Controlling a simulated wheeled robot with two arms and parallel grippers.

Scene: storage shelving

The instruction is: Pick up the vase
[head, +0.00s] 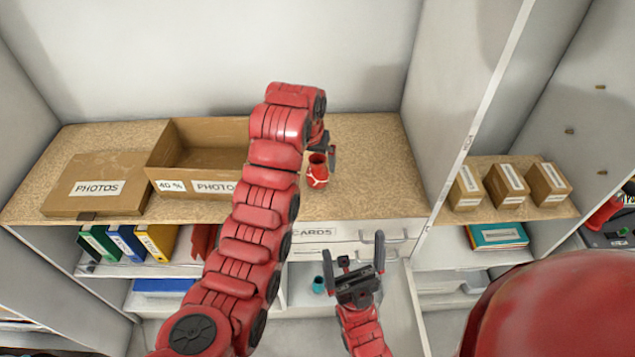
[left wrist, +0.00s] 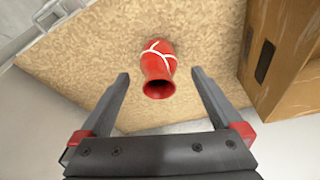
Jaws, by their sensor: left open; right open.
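A red vase with white lines (head: 317,171) stands on the tan shelf top, right of the open cardboard box, in the head view. In the left wrist view the vase (left wrist: 158,70) is ahead of my left gripper (left wrist: 158,82), roughly midway between its two open fingers, with its dark mouth toward me. I cannot tell whether its neck is between the fingertips. In the head view my left gripper (head: 328,150) is just by the vase and mostly hidden by its own arm. My right gripper (head: 361,262) is open and empty, lower, in front of the drawers.
An open cardboard box (head: 205,140) and a flat "PHOTOS" box (head: 98,185) stand left of the vase. A grey divider wall (head: 450,110) rises to the right. Binders (head: 125,243) stand on the shelf below. The shelf top right of the vase is clear.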

